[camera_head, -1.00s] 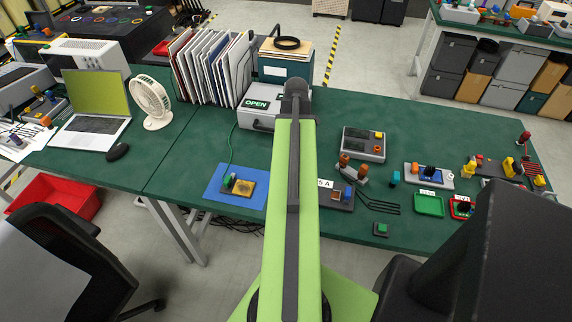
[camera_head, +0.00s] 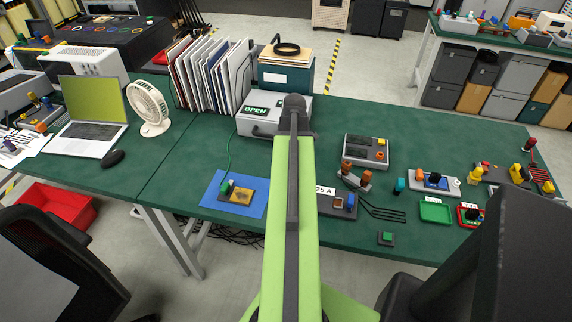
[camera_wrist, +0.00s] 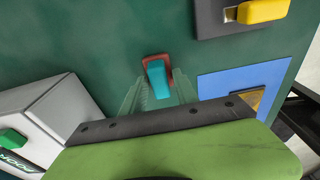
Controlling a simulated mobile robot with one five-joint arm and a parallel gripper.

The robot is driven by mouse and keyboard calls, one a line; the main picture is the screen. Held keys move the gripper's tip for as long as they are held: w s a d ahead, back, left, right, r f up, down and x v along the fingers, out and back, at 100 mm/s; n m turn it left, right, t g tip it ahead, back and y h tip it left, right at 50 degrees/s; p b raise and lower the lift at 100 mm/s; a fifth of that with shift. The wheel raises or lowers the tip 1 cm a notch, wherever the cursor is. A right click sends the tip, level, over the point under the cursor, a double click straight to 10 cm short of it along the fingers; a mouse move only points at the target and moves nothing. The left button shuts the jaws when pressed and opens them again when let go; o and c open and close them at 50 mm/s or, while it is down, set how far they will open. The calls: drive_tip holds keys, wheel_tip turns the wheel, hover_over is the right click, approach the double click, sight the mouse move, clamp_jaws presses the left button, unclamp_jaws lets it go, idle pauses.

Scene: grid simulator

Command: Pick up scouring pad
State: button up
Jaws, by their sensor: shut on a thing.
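A small teal block with a reddish-brown edge (camera_wrist: 158,80), which appears to be the scouring pad, shows between my fingertips in the wrist view. My gripper (camera_wrist: 158,88) has two see-through greenish fingers, one on each side of it, and is shut on it. The green table is behind it; I cannot tell whether the pad touches the table or is lifted clear. In the head view my own green arm hides the gripper and the pad.
A blue mat (camera_head: 219,205) lies left of my arm, and it also shows in the wrist view (camera_wrist: 225,88). A grey box marked OPEN (camera_head: 250,127) stands behind my arm. Devices, a green tray (camera_head: 436,212) and black cables (camera_head: 385,212) lie to the right.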

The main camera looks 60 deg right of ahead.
clamp_jaws()
drive_tip(key=r+p, duration=0.5)
drive_tip(key=shift+s+d+r, duration=0.1)
drive_tip(key=shift+s+r, duration=0.1)
drive_tip(key=shift+s, duration=0.2)
drive_tip(key=s+d+r+p, duration=0.3)
drive_tip(key=s+r+p, duration=0.2)
drive_tip(key=s, duration=0.5)
drive_tip(key=shift+s+r+p, duration=0.2)
drive_tip(key=shift+r+p, duration=0.1)
drive_tip(key=shift+p, duration=0.25)
drive_tip(key=o, duration=0.6)
unclamp_jaws()
drive_tip(key=shift+c, duration=0.2)
clamp_jaws()
